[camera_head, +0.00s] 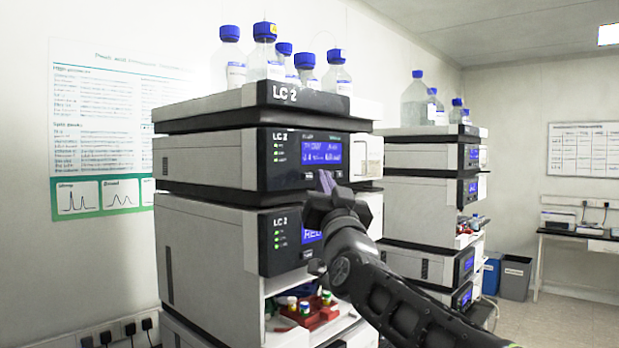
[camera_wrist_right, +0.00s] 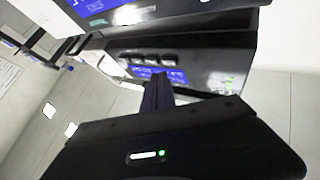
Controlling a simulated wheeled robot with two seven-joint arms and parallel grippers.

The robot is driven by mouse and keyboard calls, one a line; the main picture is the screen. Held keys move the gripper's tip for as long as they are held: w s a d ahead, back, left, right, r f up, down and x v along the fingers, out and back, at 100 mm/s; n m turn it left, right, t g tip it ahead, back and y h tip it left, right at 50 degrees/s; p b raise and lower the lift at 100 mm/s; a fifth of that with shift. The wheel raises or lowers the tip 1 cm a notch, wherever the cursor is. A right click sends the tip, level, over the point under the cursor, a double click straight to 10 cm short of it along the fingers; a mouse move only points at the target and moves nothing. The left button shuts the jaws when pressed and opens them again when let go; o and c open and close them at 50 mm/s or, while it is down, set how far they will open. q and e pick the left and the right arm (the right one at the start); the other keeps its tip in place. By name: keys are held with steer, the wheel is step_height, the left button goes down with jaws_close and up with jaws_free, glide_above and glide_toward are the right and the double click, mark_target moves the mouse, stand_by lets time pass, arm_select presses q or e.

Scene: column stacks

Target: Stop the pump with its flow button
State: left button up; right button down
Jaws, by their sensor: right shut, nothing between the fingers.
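The pump is likely the upper dark-fronted unit of the LC 2 stack (camera_head: 258,160), with a lit blue display (camera_head: 322,152) and green lights at its left. My right gripper (camera_head: 326,180) is shut and empty, its fingertips just below that display. In the right wrist view the picture is upside down; the closed fingers (camera_wrist_right: 157,85) overlap the blue display (camera_wrist_right: 178,75). Which one is the flow button is not legible, and contact cannot be told. My left gripper is not in view.
A lower LC 2 unit (camera_head: 280,240) with another display sits beneath. Several blue-capped bottles (camera_head: 265,55) stand on top. A red tray (camera_head: 315,313) with vials is below. A second stack (camera_head: 415,185) stands behind to the right. Open floor lies at the far right.

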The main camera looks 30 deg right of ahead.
steer(key=shift+w, duration=0.15)
steer(key=shift+w+a+p, duration=0.1)
steer(key=shift+w+p, duration=0.2)
steer(key=shift+w+a+p, duration=0.1)
steer(key=shift+w+p, duration=0.25)
stand_by(0.9)
steer(key=shift+s+d+b, duration=0.2)
steer(key=shift+s+b, duration=0.6)
steer(key=shift+b, duration=0.05)
